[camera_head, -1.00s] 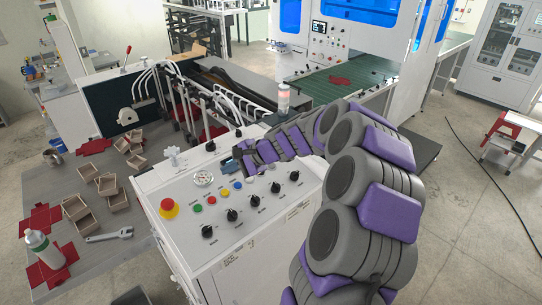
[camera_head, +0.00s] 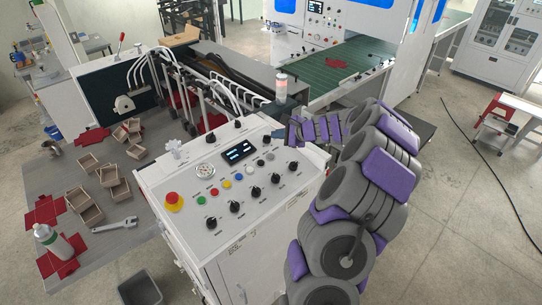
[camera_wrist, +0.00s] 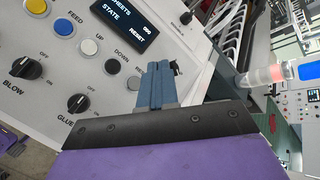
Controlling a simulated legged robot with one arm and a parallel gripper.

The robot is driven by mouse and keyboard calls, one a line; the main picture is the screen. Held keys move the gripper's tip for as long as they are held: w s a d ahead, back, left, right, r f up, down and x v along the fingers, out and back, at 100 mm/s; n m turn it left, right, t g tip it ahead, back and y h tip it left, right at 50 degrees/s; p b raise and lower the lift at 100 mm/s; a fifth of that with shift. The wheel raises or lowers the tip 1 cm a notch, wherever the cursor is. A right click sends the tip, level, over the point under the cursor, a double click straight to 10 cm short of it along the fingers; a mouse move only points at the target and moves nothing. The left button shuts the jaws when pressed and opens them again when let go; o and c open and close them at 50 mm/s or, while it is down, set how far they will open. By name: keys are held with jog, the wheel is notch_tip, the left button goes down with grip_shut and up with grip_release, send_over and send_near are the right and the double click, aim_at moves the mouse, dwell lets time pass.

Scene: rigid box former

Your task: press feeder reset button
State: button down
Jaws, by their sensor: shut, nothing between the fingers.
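The white control panel (camera_head: 225,225) carries a row of coloured buttons, black knobs and a red emergency button (camera_head: 173,202). In the wrist view the lit display (camera_wrist: 130,25) reads "SHEETS 000" and "STATE RESET". A pale button (camera_wrist: 133,83) sits beside a label starting "RE", partly hidden by my fingers. My gripper (camera_wrist: 158,70) is shut and empty, beside that button; contact cannot be told. In the head view my gripper (camera_head: 294,132) is at the panel's right far corner.
A signal lamp (camera_head: 281,88) stands close behind my gripper. The feeder with white hoses (camera_head: 150,75) is behind the panel. At left a grey table (camera_head: 110,235) holds small boxes, a wrench (camera_head: 115,223) and a bottle (camera_head: 52,241). Open floor lies at right.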

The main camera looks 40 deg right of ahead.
aim_at(271, 156)
jog(key=shift+f, duration=0.1)
jog(key=shift+w+f+b, duration=0.3)
jog(key=shift+f+b, duration=0.65)
jog(key=shift+f, duration=0.45)
jog(key=shift+w+f+b, duration=0.35)
jog(key=shift+f+b, duration=0.6)
jog(key=shift+f, duration=0.5)
jog(key=shift+w+f+b, duration=0.3)
jog(key=shift+f+b, duration=0.65)
jog(key=shift+f, duration=0.45)
jog(key=shift+f, duration=0.1)
jog(key=shift+a+f, duration=0.1)
jog(key=shift+f, duration=0.1)
jog(key=shift+w+f+b, duration=0.1)
jog(key=shift+f+b, duration=0.35)
jog(key=shift+r, duration=0.1)
jog(key=shift+s+r+p, duration=0.2)
jog(key=shift+r+p, duration=0.4)
jog(key=shift+r, duration=0.15)
jog(key=shift+r, duration=0.1)
